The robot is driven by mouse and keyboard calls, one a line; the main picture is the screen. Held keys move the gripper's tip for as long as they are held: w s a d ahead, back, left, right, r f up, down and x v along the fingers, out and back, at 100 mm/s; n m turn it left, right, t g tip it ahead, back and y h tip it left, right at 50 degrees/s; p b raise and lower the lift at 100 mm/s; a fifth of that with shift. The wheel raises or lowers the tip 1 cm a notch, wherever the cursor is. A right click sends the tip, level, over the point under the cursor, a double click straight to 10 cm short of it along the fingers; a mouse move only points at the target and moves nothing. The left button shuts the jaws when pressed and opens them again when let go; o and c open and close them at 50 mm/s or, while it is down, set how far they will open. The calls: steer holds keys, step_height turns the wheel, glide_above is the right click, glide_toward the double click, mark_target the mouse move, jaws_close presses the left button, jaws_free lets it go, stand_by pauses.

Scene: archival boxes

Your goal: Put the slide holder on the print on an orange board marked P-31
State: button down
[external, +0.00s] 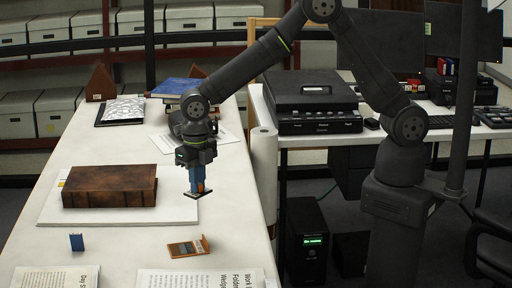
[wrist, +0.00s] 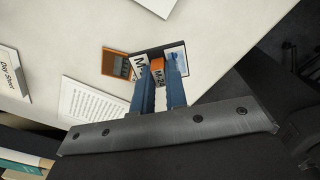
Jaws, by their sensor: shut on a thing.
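My gripper (external: 201,187) is shut on the orange block of a small dark flat holder, which I take to be the slide holder (wrist: 146,53). The block's label starts with "M-2"; the rest is unclear. The holder hangs below my blue fingers, by the right edge of the white table in the external view. The orange board with a dark print (external: 186,249) lies at the table's front, with a raised orange tab at its right. It also shows in the wrist view (wrist: 115,65), left of the held holder and partly hidden by it. I cannot read P-31.
A thick brown book (external: 109,186) lies on a white board (external: 180,212) behind the orange board. A small blue upright object (external: 77,242) stands to its left. Printed sheets (external: 195,279) lie at the front edge. A white roll (external: 263,165) stands by the table's right edge.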

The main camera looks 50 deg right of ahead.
glide_above(188, 248)
step_height(188, 248, down, 6)
steer(key=shift+f, duration=2.25)
steer(key=c, duration=1.5)
jaws_free()
steer(key=shift+f, duration=0.15)
steer(key=shift+o, duration=0.2)
step_height(188, 248, up, 12)
steer(key=shift+r, duration=0.2)
steer(key=shift+f, duration=0.1)
